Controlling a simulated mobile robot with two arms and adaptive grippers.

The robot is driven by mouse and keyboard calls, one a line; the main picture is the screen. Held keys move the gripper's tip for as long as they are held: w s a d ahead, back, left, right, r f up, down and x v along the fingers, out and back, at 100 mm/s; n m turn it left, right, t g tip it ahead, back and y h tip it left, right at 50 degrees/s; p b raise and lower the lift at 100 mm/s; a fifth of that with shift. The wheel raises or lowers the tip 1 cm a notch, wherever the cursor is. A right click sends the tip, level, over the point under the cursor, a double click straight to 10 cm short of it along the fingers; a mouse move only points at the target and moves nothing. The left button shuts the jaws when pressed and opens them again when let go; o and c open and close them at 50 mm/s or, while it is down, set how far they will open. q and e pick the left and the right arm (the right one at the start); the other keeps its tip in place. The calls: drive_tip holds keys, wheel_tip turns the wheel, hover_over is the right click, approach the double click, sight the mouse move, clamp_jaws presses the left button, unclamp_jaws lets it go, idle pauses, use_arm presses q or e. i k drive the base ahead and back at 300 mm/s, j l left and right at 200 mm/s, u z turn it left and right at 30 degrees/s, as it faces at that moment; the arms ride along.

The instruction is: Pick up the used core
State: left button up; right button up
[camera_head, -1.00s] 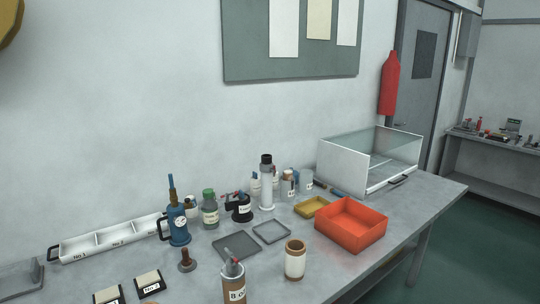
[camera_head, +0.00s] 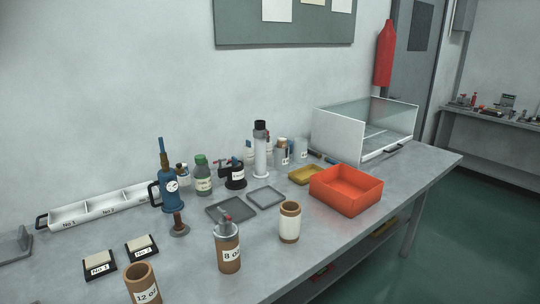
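No label marks any item as the used core. The closest match is an upright, open-topped cylinder (camera_head: 289,223) with brown ends and a white band, standing on the grey table (camera_head: 365,225) in front of the orange-red bin. Two labelled brown cups stand near it: the 8 oz cup (camera_head: 228,255), with tools standing in it, and the 12 oz cup (camera_head: 143,290), cut off by the bottom edge. Neither of my grippers is in view.
The orange-red bin (camera_head: 347,199) and a yellow tray (camera_head: 305,175) stand to the right, before a clear-topped white case (camera_head: 340,132). Two flat grey trays (camera_head: 232,222), (camera_head: 265,204) lie mid-table. A blue gauge tool (camera_head: 170,190) and bottles stand behind. The table's front right is clear.

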sight(289, 213)
drive_tip(key=i+l+u, duration=0.2)
drive_tip(key=l, duration=0.15)
drive_tip(key=i+l+u, duration=0.2)
drive_tip(key=l, duration=0.15)
drive_tip(key=i+l+u, duration=0.2)
drive_tip(key=l, duration=0.2)
drive_tip(key=k, duration=0.05)
